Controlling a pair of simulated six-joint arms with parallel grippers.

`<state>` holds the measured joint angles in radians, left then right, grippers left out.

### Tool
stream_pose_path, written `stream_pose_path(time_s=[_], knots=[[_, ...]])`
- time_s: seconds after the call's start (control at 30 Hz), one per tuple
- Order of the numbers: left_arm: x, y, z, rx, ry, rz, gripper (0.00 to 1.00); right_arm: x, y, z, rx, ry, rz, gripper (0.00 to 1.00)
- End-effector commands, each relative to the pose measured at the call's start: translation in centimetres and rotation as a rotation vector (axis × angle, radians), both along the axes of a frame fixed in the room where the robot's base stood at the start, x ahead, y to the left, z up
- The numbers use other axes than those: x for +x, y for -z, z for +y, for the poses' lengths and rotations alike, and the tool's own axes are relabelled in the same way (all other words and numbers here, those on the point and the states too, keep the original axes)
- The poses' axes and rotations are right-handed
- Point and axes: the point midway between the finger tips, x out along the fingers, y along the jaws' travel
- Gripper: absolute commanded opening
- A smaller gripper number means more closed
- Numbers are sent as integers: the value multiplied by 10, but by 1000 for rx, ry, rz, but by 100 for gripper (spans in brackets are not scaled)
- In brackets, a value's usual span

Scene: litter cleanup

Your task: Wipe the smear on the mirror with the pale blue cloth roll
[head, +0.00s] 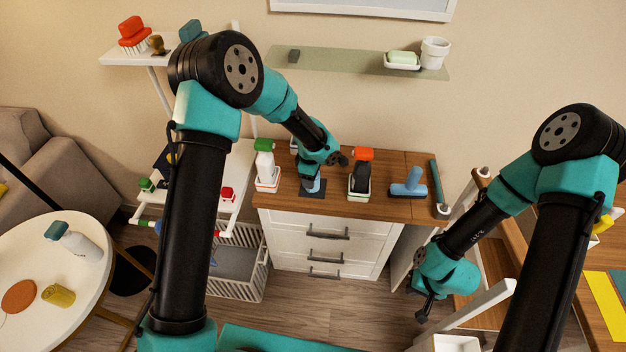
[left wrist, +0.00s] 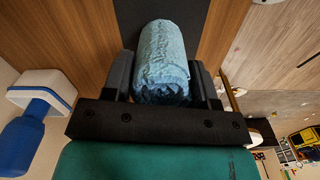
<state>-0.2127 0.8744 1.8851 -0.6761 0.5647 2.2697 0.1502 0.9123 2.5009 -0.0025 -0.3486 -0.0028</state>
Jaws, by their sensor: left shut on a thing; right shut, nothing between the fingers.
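My left gripper (head: 312,172) is shut on the pale blue cloth roll (left wrist: 162,62) over the wooden dresser top. The roll sits between both fingers in the left wrist view, with a dark mat (left wrist: 130,22) behind it. In the head view a small part of the roll (head: 311,185) shows below the gripper, over the mat (head: 312,193). I cannot tell whether it touches the mat. A pale framed panel (head: 365,7), possibly the mirror, is cut off at the top. I see no smear. My right gripper (head: 424,308) is shut and empty at the lower right.
On the dresser (head: 400,209), a green-capped bottle (head: 265,163) stands left, a dark orange-topped bottle (head: 361,176) and a blue-headed tool (head: 409,185) right. A glass shelf (head: 340,63) above holds a soap dish (head: 402,62) and white pot (head: 435,50).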

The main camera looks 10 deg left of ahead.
Motion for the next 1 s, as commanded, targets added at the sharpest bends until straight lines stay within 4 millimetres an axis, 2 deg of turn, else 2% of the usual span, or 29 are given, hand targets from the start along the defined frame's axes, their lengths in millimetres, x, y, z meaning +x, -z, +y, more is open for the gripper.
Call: stream_pose_path(time_s=[1.0], knots=[[0,-37,0,0,-1,-1,19,0,0,0,0,0,0,0]])
